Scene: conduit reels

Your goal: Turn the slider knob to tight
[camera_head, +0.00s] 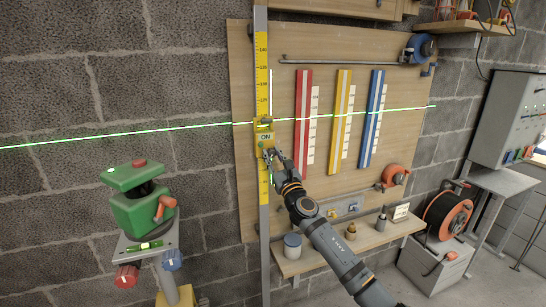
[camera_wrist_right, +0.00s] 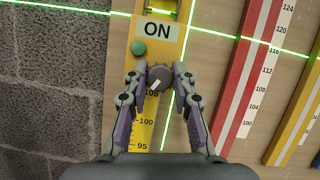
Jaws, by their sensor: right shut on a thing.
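The yellow slider (camera_head: 266,139) with its ON label sits on the vertical scale rail (camera_head: 262,70) on the wall board. In the right wrist view, the slider (camera_wrist_right: 155,34) shows a green button and, below it, the dark round slider knob (camera_wrist_right: 161,78) with a pale mark. My right gripper (camera_head: 270,153) is at the slider's lower part. In the wrist view its fingers (camera_wrist_right: 160,80) are closed on both sides of the knob. The lettering around the knob is not readable. My left gripper is not in view.
Red (camera_head: 302,110), yellow (camera_head: 341,110) and blue (camera_head: 373,110) strips stand right of the rail. A green laser device (camera_head: 143,205) stands at left, its line crossing the slider. A shelf (camera_head: 345,246) with small jars lies below. Open space lies in front of the board.

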